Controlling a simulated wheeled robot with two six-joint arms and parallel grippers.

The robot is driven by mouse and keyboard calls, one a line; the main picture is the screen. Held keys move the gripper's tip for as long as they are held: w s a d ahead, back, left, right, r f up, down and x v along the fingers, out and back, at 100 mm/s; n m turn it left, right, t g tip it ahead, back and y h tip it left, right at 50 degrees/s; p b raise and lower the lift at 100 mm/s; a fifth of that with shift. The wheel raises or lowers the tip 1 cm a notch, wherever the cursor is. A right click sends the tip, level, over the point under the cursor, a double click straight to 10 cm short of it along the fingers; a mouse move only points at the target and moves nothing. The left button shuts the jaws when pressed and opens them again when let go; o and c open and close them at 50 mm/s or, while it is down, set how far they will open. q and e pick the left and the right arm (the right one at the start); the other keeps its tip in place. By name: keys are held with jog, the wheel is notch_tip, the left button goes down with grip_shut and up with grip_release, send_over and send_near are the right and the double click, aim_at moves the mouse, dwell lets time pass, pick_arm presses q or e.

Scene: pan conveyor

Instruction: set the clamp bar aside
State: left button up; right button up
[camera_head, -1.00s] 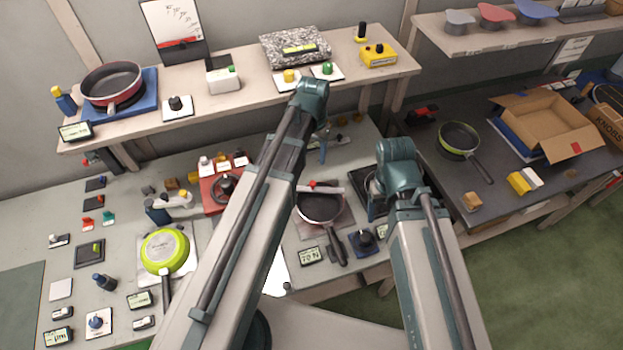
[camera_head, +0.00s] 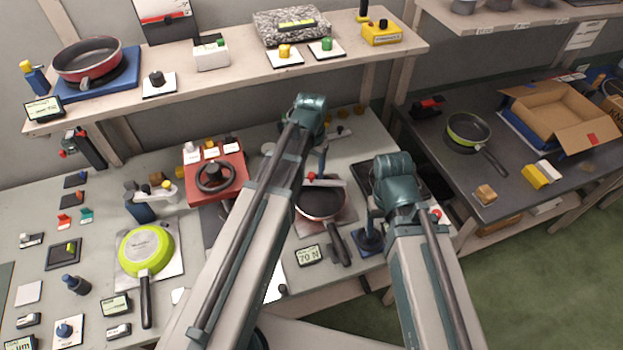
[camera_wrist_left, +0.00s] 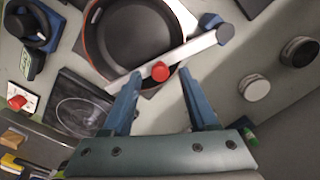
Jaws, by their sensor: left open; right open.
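The clamp bar (camera_head: 331,182) is a light grey bar with a red knob. It lies across the rim of a dark pan (camera_head: 318,205) with a reddish outside. The left wrist view shows the bar (camera_wrist_left: 190,50) running diagonally over the pan (camera_wrist_left: 135,38), with a blue-grey end piece at its upper right. My left gripper (camera_wrist_left: 160,82) is open, its two blue fingers apart and pointing at the bar; nothing is held. Whether the fingertips touch the bar cannot be told. My right gripper (camera_head: 371,203) is beside the pan on the right, its fingers mostly hidden by its wrist.
A force display (camera_head: 308,256) stands in front of the pan. A red fixture with a handwheel (camera_head: 214,176) is left of my left arm. A green pan (camera_head: 146,250) lies upside down further left. The right-hand dark table holds another pan (camera_head: 468,132) and an open carton (camera_head: 560,112).

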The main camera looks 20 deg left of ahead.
pick_arm(q)
jog(key=shift+f+b, duration=0.3)
jog(key=shift+f, duration=0.4)
grip_shut()
dwell(1.0)
